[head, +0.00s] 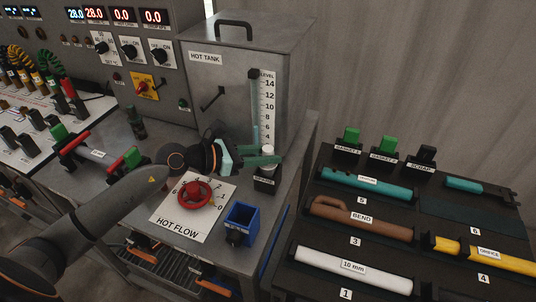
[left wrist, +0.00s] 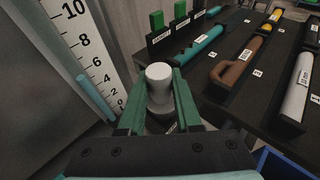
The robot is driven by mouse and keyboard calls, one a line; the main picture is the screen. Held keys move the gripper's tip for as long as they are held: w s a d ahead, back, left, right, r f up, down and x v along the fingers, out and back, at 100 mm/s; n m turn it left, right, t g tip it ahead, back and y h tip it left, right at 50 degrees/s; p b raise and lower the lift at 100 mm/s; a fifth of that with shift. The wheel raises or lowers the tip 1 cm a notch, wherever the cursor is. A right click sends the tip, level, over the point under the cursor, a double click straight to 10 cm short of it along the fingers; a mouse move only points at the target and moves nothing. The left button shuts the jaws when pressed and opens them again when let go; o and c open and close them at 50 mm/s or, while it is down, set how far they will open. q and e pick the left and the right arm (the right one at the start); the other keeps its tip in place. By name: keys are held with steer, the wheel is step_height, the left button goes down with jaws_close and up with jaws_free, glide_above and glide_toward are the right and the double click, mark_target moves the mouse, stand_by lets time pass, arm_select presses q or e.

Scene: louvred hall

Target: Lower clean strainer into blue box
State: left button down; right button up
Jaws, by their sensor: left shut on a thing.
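The clean strainer, a small pale cylinder (left wrist: 158,78), stands upright between the green fingers of my left gripper (left wrist: 158,100) in the left wrist view. The gripper is shut on it. In the head view my left gripper (head: 264,160) is beside the hot tank, directly over a small black labelled holder (head: 265,183). I cannot tell whether the strainer's lower end is still inside that holder. The blue box (head: 242,222) sits at the bench's front right, below and left of the gripper. Its edge shows at the lower right of the wrist view (left wrist: 278,163). My right gripper is not in view.
The hot tank (head: 228,90) with its level scale stands close behind the gripper. A red valve wheel (head: 194,194) on a white plate is left of the blue box. A dark rack (head: 425,215) with coloured tubes stands to the right, across a gap.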

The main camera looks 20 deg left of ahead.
arm_select(q)
step_height(320, 180, up, 6)
steer(key=p, duration=0.5)
steer(key=shift+r, duration=2.35)
